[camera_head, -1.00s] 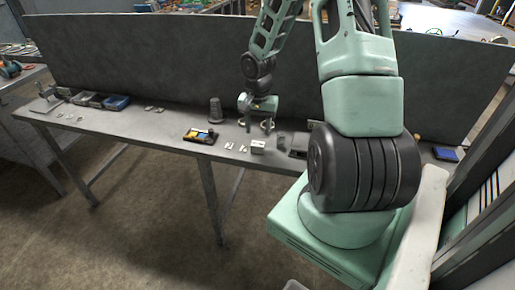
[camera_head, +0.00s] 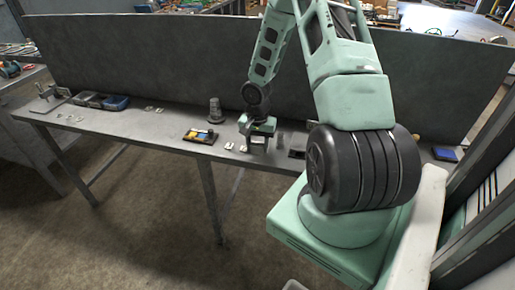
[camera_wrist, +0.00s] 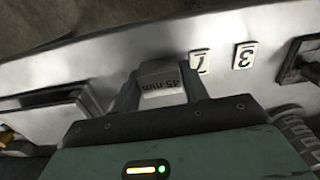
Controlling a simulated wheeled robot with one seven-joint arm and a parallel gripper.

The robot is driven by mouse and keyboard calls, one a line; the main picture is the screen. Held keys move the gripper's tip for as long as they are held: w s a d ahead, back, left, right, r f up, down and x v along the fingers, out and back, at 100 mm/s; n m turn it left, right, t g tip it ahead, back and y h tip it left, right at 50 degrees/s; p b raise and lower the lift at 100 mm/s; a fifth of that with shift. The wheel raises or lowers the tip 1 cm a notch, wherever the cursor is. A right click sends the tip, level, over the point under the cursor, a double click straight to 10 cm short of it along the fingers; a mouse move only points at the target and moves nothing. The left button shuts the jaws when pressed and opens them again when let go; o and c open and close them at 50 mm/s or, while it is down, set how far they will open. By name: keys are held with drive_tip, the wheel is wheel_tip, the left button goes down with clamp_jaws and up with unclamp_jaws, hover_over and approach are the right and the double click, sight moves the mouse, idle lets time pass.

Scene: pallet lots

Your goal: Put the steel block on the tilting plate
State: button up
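The steel block (camera_wrist: 162,78), pale metal and marked "45 mm", stands on the grey bench top between my gripper's fingers in the wrist view. My gripper (camera_head: 257,149) is down at the block near the bench's front edge, and its fingers (camera_wrist: 160,88) straddle the block closely. I cannot tell whether they press on it. In the head view my gripper mostly hides the block.
Number tiles (camera_wrist: 200,62) lie beside the block. A dark tray with yellow and blue pieces (camera_head: 200,136) and a grey stepped cone (camera_head: 215,110) stand to the left. Bins (camera_head: 100,101) and a fixture (camera_head: 50,98) sit at the far left. A tall panel (camera_head: 160,62) backs the bench.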

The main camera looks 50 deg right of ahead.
sight(259, 143)
drive_tip(key=c, duration=0.8)
drive_tip(key=shift+r, duration=0.2)
drive_tip(key=r, duration=0.9)
drive_tip(key=shift+s+d+r, duration=0.15)
drive_tip(key=shift+d+r, duration=0.05)
drive_tip(key=shift+d, duration=0.15)
drive_tip(key=s+d+r, duration=0.4)
drive_tip(key=s+d, duration=0.6)
drive_tip(key=s, duration=0.1)
drive_tip(key=f, duration=0.3)
drive_tip(key=s+f, duration=0.1)
drive_tip(key=f, duration=0.1)
drive_tip(key=shift+d+f, duration=0.1)
drive_tip(key=shift+f, duration=0.2)
drive_tip(key=shift+m, duration=0.3)
drive_tip(key=shift+f, duration=2.15)
